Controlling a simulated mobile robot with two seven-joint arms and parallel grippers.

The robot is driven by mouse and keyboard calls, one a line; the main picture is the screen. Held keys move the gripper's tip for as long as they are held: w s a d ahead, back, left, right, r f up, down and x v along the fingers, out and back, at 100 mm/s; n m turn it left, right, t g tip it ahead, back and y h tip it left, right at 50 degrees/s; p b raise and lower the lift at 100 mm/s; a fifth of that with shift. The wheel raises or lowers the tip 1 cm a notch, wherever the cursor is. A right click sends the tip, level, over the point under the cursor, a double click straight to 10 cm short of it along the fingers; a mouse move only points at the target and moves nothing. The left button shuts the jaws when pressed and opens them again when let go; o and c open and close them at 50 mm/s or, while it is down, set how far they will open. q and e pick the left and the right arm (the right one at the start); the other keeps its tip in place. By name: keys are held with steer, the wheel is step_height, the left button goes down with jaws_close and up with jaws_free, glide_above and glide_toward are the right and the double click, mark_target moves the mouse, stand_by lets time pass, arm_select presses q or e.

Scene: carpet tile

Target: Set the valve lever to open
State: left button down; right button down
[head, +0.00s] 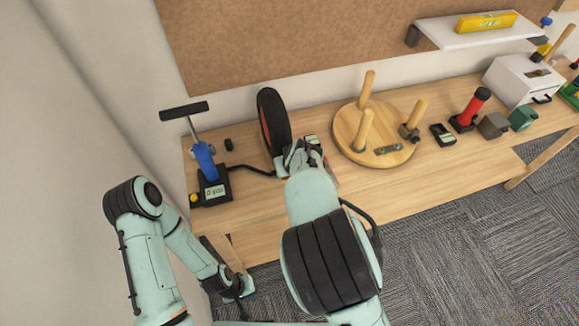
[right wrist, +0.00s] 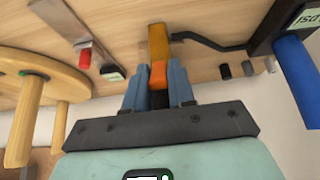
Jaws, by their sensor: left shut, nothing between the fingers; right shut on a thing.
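In the right wrist view an orange piece (right wrist: 158,74), which looks like the valve lever, sits between the fingers of my right gripper (right wrist: 158,84). The gripper is shut on it. A brownish-yellow block (right wrist: 158,42) lies just beyond, in line with it, and a black hose (right wrist: 210,45) ends beside this block. I cannot tell the lever's exact setting. In the head view my right gripper (head: 291,160) is mostly hidden by its own arm, and the lever does not show. My left gripper (head: 240,291) is shut and empty, low beside the table's front edge.
A blue pump (head: 204,160) with a gauge stands left on the table (head: 240,220). A black wheel (head: 272,118) stands behind my right gripper. A round wooden peg board (head: 375,155) is to its right. A red-handled tool (head: 471,107) and white box (head: 520,80) stand farther right.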

steer(key=shift+r, duration=0.1)
stand_by(0.4)
arm_select(q)
steer(key=shift+f, duration=0.1)
arm_select(e)
steer(key=c, duration=1)
jaws_free()
steer(key=shift+c, duration=0.2)
arm_select(q)
steer(key=shift+w+r+p, duration=0.75)
steer(key=shift+w+r, duration=0.3)
steer(key=shift+w, duration=0.1)
arm_select(e)
steer(key=v, duration=1.3)
steer(key=shift+r, duration=0.2)
